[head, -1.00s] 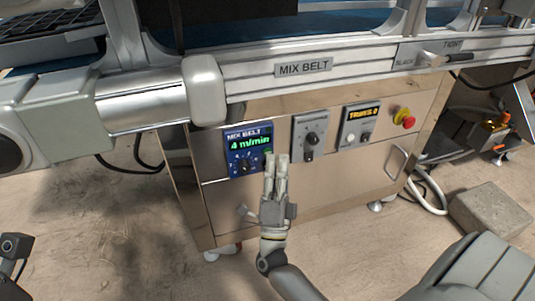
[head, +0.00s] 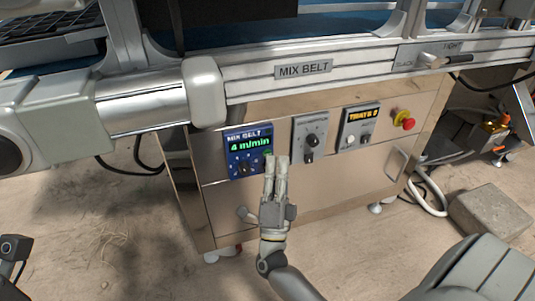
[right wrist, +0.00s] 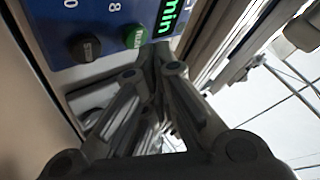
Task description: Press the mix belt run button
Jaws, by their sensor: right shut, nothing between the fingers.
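The mix belt panel (head: 249,152) is a dark blue box on the cabinet front. Its display reads 4 m/min in green. In the head view the run button (head: 267,155) is small and partly behind my fingertips. My right gripper (head: 276,158) is shut and empty, pointing up at that corner. In the right wrist view its fingertips (right wrist: 158,58) are just below and right of the button; I cannot tell whether they touch it. A dark part of mine shows at the lower left edge.
Right of the panel are a grey switch box (head: 310,139), a box with an amber display (head: 360,126) and a red emergency stop (head: 408,124). The conveyor frame (head: 250,87) runs above. A concrete block (head: 490,213) lies on the floor at right.

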